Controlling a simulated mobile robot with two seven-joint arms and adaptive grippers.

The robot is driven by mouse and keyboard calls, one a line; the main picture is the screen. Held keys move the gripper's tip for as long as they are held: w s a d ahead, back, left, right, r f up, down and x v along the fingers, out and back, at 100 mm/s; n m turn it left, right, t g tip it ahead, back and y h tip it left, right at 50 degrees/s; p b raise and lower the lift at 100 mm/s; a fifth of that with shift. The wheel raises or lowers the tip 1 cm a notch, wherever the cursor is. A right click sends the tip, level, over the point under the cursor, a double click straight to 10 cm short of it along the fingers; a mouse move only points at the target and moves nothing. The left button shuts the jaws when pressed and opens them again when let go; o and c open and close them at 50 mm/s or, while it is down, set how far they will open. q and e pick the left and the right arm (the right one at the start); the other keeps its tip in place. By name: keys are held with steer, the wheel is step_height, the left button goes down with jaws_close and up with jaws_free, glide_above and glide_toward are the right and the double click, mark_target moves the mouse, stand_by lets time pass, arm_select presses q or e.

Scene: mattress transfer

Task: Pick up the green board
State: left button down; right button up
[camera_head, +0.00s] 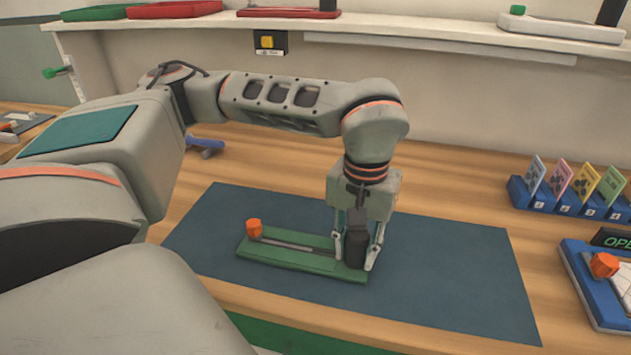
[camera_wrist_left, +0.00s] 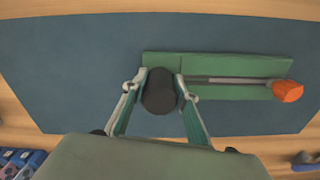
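The green board (camera_head: 290,255) is a long flat strip lying on the dark blue mat, with a grey slot along it. An orange knob (camera_head: 254,229) stands at its left end in the head view, and a thick black post (camera_head: 356,250) at its right end. My left gripper (camera_head: 357,258) points down over the right end, one finger on each side of the black post. In the left wrist view, the fingertips (camera_wrist_left: 160,85) lie against both sides of the post (camera_wrist_left: 159,92). The board (camera_wrist_left: 220,62) appears flat on the mat. My right gripper is not in view.
The blue mat (camera_head: 450,270) is clear right of the board. A blue rack of colored cards (camera_head: 570,195) and a blue tray with an orange knob (camera_head: 590,290) stand at the right. A shelf at the back holds a green tray (camera_head: 100,12) and a red tray (camera_head: 175,9).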

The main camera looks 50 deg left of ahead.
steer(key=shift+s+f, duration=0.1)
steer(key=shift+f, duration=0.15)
